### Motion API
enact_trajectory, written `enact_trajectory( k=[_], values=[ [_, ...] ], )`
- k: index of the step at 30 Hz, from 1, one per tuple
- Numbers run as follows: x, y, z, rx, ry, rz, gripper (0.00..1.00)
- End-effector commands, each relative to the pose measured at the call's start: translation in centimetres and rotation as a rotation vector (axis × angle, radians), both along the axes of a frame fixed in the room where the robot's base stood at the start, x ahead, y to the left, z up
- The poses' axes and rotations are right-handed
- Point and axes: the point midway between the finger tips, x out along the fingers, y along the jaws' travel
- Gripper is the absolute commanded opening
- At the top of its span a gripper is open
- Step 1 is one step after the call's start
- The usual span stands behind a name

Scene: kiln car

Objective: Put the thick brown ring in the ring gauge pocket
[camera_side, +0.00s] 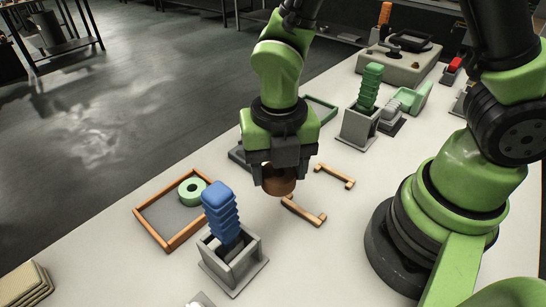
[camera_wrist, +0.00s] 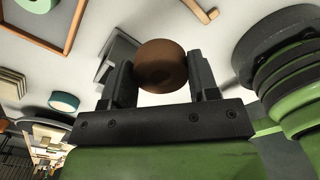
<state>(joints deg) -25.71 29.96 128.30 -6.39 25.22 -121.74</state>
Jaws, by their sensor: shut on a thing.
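The thick brown ring (camera_side: 279,185) is held above the white table, between the two dark fingers of my gripper (camera_side: 277,177). In the wrist view the brown ring (camera_wrist: 162,66) sits between the fingers of my gripper (camera_wrist: 163,80), and its hole is hard to make out. I cannot tell for sure which thing is the ring gauge pocket. A dark grey piece (camera_side: 238,155) lies partly hidden behind my gripper.
Left stands an orange-brown framed tray (camera_side: 150,229) with a pale green ring (camera_side: 192,191). In front is a grey holder (camera_side: 233,270) with a blue ribbed piece (camera_side: 219,209). Wooden brackets (camera_side: 303,212) (camera_side: 334,175) lie near the ring. A grey holder (camera_side: 357,131) with a green ribbed piece stands behind.

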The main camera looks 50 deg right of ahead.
Motion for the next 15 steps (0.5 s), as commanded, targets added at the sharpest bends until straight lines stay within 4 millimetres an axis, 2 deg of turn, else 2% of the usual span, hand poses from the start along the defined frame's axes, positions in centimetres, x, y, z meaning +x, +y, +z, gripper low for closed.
enact_trajectory(
  k=[6,15],
  values=[
    [2.2,-2.7,1.7,0.002,-0.004,-0.683,0.3],
    [4.2,-6.9,4.2,0.003,-0.004,-1.634,0.3]
  ],
)
